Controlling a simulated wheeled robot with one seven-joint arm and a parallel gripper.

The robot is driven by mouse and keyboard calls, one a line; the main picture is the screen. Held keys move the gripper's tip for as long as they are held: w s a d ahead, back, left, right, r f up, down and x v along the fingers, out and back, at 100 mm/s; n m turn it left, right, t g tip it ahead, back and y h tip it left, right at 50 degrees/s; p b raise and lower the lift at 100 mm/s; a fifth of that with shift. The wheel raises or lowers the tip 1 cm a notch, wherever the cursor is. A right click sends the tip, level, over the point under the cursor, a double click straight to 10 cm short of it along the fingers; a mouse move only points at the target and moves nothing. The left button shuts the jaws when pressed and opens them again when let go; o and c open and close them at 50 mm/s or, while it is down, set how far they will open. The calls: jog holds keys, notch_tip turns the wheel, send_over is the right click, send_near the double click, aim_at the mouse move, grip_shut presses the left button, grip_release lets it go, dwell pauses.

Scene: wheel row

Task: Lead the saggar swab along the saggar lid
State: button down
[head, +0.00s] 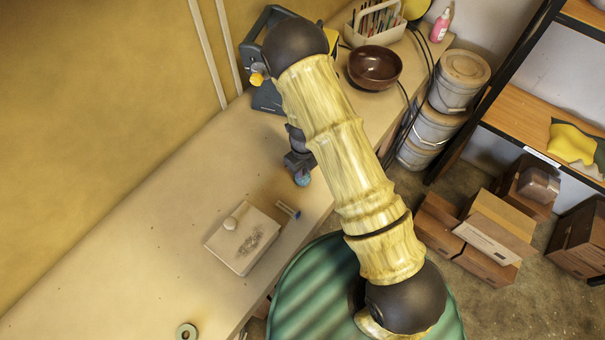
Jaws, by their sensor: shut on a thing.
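The saggar lid (222,257) is a pale, flat square slab lying on the bench. It has a round pale knob (231,223) and a dark, speckled smudge on its top. My gripper (301,174) is small and partly hidden by my arm. It is shut on a small rounded teal thing, which I take to be the saggar swab (303,180). The swab is to the upper right of the lid in the picture, apart from it. Its height above the bench is hard to tell.
A brown bowl (374,67) and a tool caddy (375,24) stand at the far end. The bench (130,240) left of the lid is clear.

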jog(key=shift+r+p, duration=2.6)
jog(key=shift+r, duration=0.45)
notch_tip(320, 180, up, 5)
jog(key=p, duration=0.5)
send_over(307, 174)
jog(key=a, duration=0.1)
jog(key=shift+s, duration=0.15)
jog(key=w+d+f+n+b, duration=0.1)
jog(key=d+f+n+b, duration=0.3)
jog(key=n, duration=1)
jog(key=w+d+f+n+b, duration=0.1)
jog(key=d+f+n+b, duration=0.3)
jog(key=d+n, duration=0.5)
jog(key=n+b, duration=0.2)
jog(key=n, duration=0.2)
jog(key=shift+d+n+b, duration=0.35)
jog(key=shift+n+b, duration=0.05)
